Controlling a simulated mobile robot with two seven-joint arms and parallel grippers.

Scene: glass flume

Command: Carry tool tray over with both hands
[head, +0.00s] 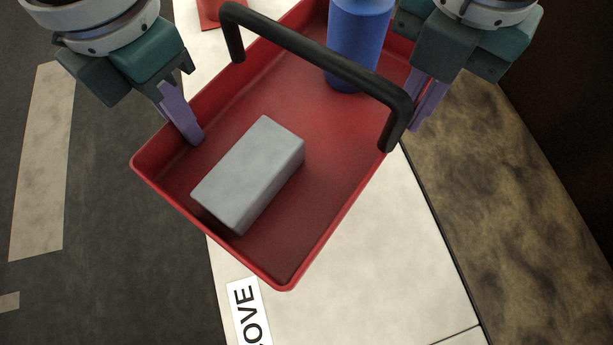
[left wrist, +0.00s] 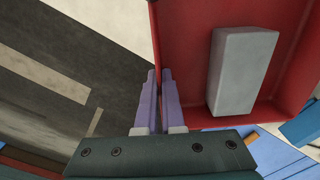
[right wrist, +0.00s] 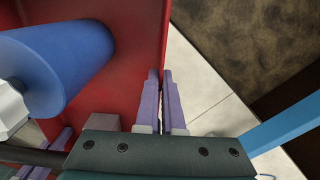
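The tool tray (head: 290,278) is a red, shallow, open tray with a black bar handle (head: 310,60) across it. A grey block (head: 250,172) lies in its near part, and a blue cylinder (head: 357,45) stands in its far part. My left gripper (head: 187,126) is shut on the tray's left wall; the left wrist view shows its fingers (left wrist: 160,84) close together at that wall. My right gripper (head: 427,106) is shut on the right wall; its fingers (right wrist: 160,84) pinch the edge in the right wrist view. I cannot tell whether the tray touches the surface below.
A white surface (head: 390,265) lies under the tray, with a partly visible label (head: 247,310) reading "OVE". A red object (head: 208,14) is at the top edge. Dark floor with pale markings (head: 42,160) is at left; a mottled brown area (head: 480,160) is at right.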

